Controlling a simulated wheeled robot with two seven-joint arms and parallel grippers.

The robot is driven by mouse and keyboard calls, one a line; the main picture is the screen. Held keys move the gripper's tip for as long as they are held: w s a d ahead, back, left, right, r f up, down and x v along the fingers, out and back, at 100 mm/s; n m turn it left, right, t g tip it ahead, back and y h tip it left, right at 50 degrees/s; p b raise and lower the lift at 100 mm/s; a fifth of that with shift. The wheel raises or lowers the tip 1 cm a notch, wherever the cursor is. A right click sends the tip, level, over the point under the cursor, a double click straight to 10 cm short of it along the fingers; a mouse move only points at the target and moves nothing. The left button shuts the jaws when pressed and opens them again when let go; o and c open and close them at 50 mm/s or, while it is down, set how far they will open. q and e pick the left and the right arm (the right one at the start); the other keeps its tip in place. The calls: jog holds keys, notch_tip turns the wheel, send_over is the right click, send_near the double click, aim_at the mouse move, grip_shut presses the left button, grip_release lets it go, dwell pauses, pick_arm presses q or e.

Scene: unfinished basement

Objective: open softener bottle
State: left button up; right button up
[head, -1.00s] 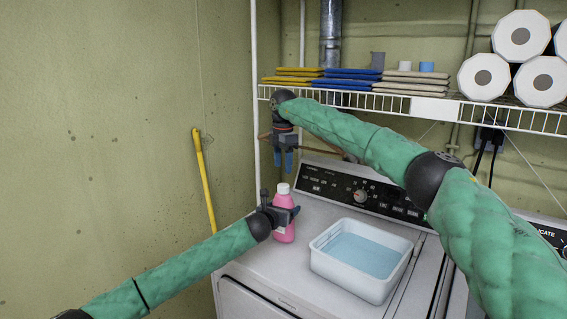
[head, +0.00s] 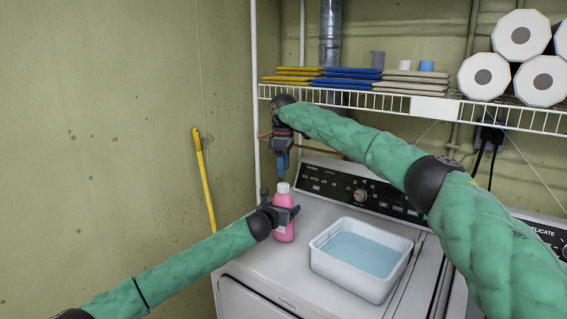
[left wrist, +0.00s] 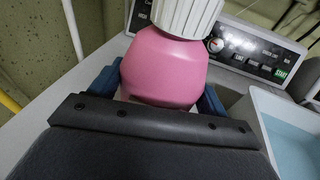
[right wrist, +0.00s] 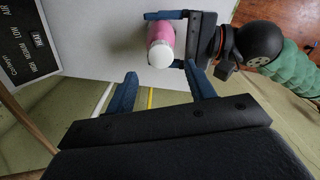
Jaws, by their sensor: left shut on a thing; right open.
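The pink softener bottle (head: 284,231) with a white cap (head: 283,187) stands upright on top of the washer. My left gripper (head: 286,213) is shut on the bottle's body; in the left wrist view its blue fingers flank the pink bottle (left wrist: 165,68) below the ribbed white cap (left wrist: 187,15). My right gripper (head: 281,168) points down just above the cap, open and empty. In the right wrist view the white cap (right wrist: 161,54) lies beyond the open fingers of my right gripper (right wrist: 163,88), apart from them.
A white tub (head: 318,262) of blue liquid stands right of the bottle on the washer (head: 262,262). The washer's control panel (head: 335,184) rises behind. A wire shelf (head: 465,110) with folded cloths and paper rolls hangs above. A yellow handle (head: 204,178) leans against the left wall.

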aim_at(284, 184)
notch_tip(284, 184, down, 6)
jog(key=shift+f, duration=0.25)
